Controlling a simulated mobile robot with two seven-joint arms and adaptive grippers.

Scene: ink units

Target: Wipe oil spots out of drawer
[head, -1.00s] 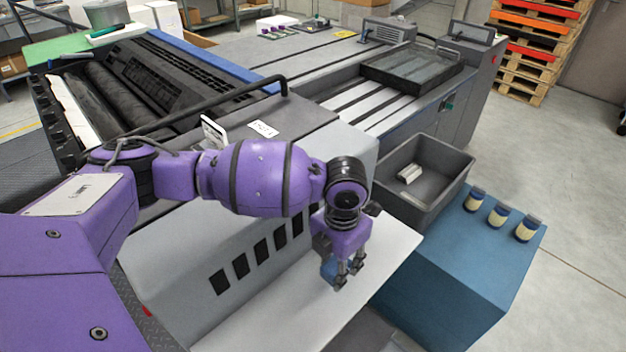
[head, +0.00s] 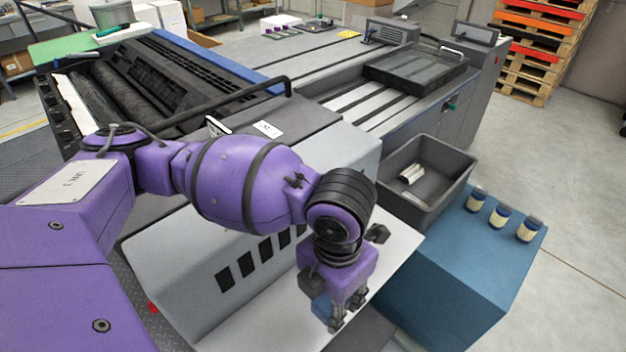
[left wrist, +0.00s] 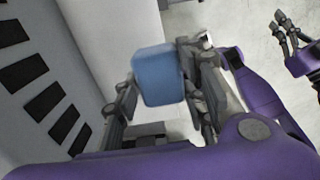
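My left gripper (head: 337,325) is low in the head view, over the pale drawer-like surface (head: 395,245) on the press's near side. In the left wrist view the left gripper (left wrist: 168,90) is shut on a smooth blue block (left wrist: 157,76), which sits between its fingers. The block also shows in the head view (head: 321,306), partly behind the fingers. I cannot tell whether it touches anything below. My right gripper (left wrist: 289,35) shows only at the upper right of the left wrist view, with its fingers apart and nothing between them. I see no oil spots; the arm hides part of the surface.
A grey bin (head: 425,205) with a small whitish item (head: 411,173) inside stands right of the gripper. Several small jars stand along the edge of a blue cabinet (head: 455,255). The grey press (head: 330,130) fills the back. Floor is open at the right.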

